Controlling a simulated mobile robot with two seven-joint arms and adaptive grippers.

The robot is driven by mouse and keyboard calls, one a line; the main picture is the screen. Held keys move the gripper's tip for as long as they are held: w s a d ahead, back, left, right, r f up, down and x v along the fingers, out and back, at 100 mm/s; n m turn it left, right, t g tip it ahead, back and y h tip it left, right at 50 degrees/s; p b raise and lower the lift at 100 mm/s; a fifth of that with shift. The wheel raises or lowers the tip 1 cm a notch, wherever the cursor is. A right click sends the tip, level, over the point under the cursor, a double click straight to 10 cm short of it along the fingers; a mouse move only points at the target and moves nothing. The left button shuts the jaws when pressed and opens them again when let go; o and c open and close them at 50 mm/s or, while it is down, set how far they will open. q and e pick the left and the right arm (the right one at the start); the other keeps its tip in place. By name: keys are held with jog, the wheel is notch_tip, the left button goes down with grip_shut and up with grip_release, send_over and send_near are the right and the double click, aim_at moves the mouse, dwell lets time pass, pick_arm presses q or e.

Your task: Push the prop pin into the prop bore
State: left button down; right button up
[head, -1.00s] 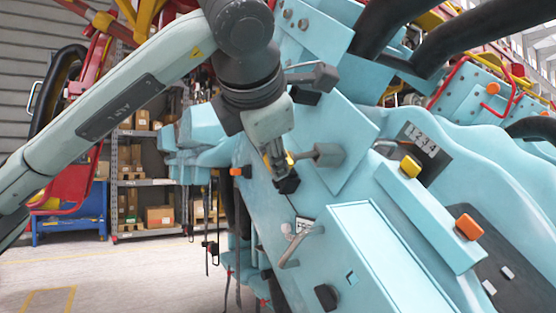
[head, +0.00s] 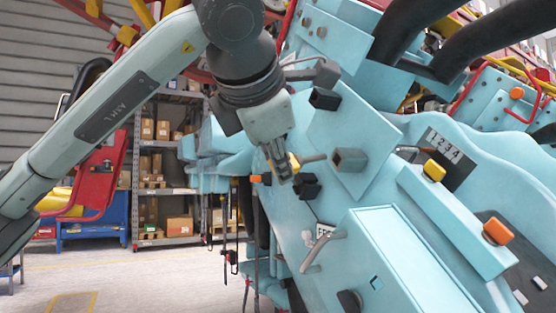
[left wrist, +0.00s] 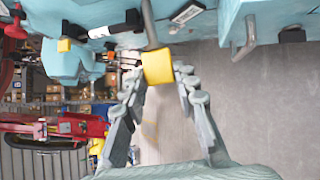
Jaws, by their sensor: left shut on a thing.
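The prop pin, a yellow block grip (left wrist: 157,68) with a grey rod (left wrist: 150,25), is held between the fingertips of my left gripper (left wrist: 160,85) in the left wrist view. In the head view, my left gripper (head: 281,166) is shut on the yellow grip (head: 294,162). The rod (head: 314,159) points right, toward a grey square socket block (head: 350,160) on the teal panel, likely the prop bore. The rod tip appears just left of this block's dark opening, apart from it; depth is hard to judge. My right gripper is not seen.
A black block (head: 306,187) sits just below the gripper, and a dark square socket (head: 325,98) above. A grey lever (head: 325,246) and orange button (head: 497,231) are on the teal machine. Floor at left (head: 150,280) is clear before the shelves (head: 170,160).

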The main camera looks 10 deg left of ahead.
pick_arm(q)
jog(key=s+a+b, duration=0.2)
jog(key=s+a, duration=0.1)
jog(key=a, duration=0.1)
jog(key=shift+s+a, duration=0.3)
jog(key=shift+a, duration=0.1)
dwell(0.5)
